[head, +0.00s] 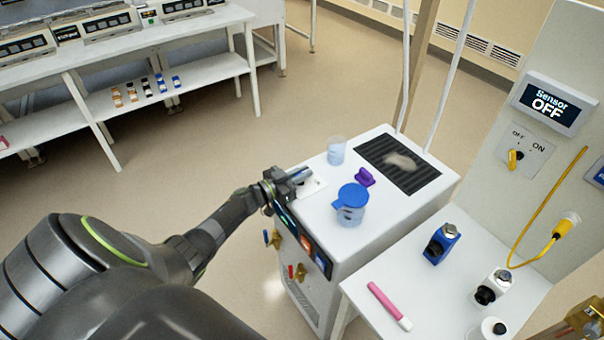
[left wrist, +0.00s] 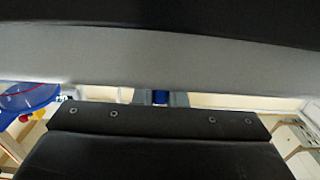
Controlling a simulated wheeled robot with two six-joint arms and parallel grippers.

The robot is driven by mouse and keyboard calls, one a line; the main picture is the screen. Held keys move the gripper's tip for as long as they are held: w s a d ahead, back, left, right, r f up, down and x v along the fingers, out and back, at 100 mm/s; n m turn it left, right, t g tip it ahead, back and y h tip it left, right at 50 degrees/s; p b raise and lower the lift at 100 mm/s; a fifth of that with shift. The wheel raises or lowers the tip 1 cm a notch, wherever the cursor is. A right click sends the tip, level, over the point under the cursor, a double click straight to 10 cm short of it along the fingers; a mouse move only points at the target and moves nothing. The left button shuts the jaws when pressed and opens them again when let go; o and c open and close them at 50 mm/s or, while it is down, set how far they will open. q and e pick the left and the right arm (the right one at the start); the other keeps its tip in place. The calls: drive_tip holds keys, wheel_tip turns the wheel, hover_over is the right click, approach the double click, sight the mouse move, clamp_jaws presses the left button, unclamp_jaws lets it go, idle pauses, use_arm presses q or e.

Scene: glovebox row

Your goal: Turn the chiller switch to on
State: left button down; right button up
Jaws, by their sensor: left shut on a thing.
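The chiller (head: 420,203) is a white box with a dark grille on top and a control panel on its front face. A small white plate (head: 313,188) lies on its top near the left edge, partly covered by my left gripper (head: 298,175). In the left wrist view, the fingertips (left wrist: 162,98) are closed on a small blue part (left wrist: 160,96), apparently the knob of the chiller switch. Its turn position and any on or off lettering are hidden by the gripper.
A blue-lidded jug (head: 350,207), a clear beaker (head: 336,150) and a purple object (head: 364,177) stand on the chiller near the gripper. On the right, a panel holds a display (head: 547,103) reading "Sensor OFF" above a yellow switch (head: 515,157). A pink marker (head: 388,304) lies on the side table.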

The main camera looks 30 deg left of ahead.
use_arm(q)
drive_tip(key=shift+r, duration=0.1)
idle(0.3)
drive_tip(key=c, duration=1.5)
unclamp_jaws()
drive_tip(key=shift+s, duration=0.15)
drive_tip(key=b+v, duration=0.2)
drive_tip(key=v, duration=1.5)
drive_tip(key=shift+a, duration=0.15)
